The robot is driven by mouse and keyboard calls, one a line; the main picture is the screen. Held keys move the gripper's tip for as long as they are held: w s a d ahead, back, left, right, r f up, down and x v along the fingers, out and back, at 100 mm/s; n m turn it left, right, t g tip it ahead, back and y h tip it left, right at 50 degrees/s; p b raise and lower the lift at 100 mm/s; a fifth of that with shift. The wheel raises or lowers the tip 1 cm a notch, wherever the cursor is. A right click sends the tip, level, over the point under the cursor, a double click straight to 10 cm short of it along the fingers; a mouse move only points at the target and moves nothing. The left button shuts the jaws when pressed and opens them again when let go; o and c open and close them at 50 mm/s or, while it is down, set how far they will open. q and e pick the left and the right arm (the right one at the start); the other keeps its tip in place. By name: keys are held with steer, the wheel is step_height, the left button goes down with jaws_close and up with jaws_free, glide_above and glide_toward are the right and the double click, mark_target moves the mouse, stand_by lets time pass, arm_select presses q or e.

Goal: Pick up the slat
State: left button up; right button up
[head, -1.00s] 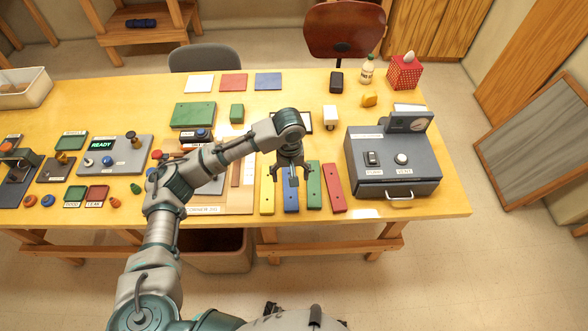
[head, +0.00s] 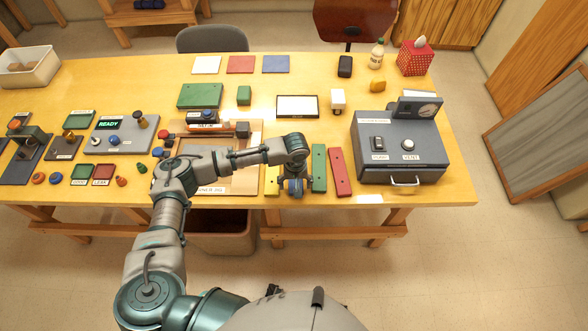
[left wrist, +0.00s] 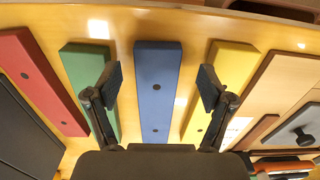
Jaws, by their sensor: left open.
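Four slats lie side by side near the table's front edge: yellow (head: 272,182), blue (left wrist: 157,92), green (head: 319,168) and red (head: 340,172). In the head view the blue slat is mostly hidden by my left gripper (head: 294,186). In the left wrist view the left gripper (left wrist: 160,80) is open and empty, with the blue slat in the gap between its fingers. One finger overlaps the green slat (left wrist: 84,58) in that view, the other the yellow slat (left wrist: 232,66). I cannot tell the exact height of the fingertips. My right gripper is not in view.
A grey box with a dial and handle (head: 402,150) stands right of the slats. A wooden board with a fixture (head: 247,186) lies to their left. A white-topped dark tray (head: 297,106) is behind them. The table's front edge is close.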

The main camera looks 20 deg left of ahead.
arm_select(q)
steer(key=shift+w+d+f, duration=0.1)
steer(key=shift+d+f, duration=0.05)
steer(key=shift+f, duration=0.35)
steer(key=shift+d+f, duration=0.15)
steer(key=shift+f, duration=0.3)
steer(key=shift+a, duration=0.3)
steer(key=c, duration=1.3)
